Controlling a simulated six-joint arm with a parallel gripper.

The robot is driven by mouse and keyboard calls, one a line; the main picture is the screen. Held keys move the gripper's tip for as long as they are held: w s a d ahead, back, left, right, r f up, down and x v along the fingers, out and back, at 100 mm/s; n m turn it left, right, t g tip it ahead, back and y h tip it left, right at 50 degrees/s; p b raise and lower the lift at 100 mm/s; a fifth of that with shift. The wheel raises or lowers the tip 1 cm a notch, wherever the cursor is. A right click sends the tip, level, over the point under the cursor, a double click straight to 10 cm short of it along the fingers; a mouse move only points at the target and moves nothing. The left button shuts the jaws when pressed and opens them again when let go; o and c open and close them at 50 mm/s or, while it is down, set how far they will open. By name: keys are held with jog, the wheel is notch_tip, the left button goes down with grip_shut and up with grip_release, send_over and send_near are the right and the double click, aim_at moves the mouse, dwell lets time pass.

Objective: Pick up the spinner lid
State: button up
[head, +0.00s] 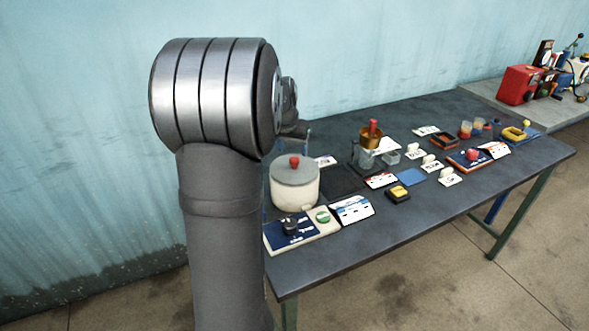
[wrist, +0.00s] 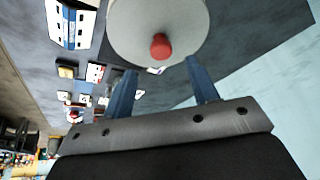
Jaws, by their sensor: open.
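The spinner lid (head: 308,172) is a grey disc with a red knob (head: 294,161). It sits on a white round pot (head: 295,193) at the near left of the table. In the wrist view the lid (wrist: 125,30) fills the top middle, with its red knob (wrist: 160,47) facing me. My gripper (wrist: 161,66) is open and empty; its two blue fingers point toward the lid, one to each side of the knob's line, with the knob beyond the tips. In the head view the gripper is mostly hidden behind my arm, with a small part above the pot.
An amber vessel with a red top (head: 372,136) stands farther right. Several cards and small items cover the dark table (head: 420,225). A wall rises behind.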

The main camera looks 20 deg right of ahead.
aim_at(294, 159)
jog(key=x, duration=0.5)
jog(key=shift+w+f, duration=0.1)
jog(key=shift+f, duration=0.05)
jog(key=c, duration=1.1)
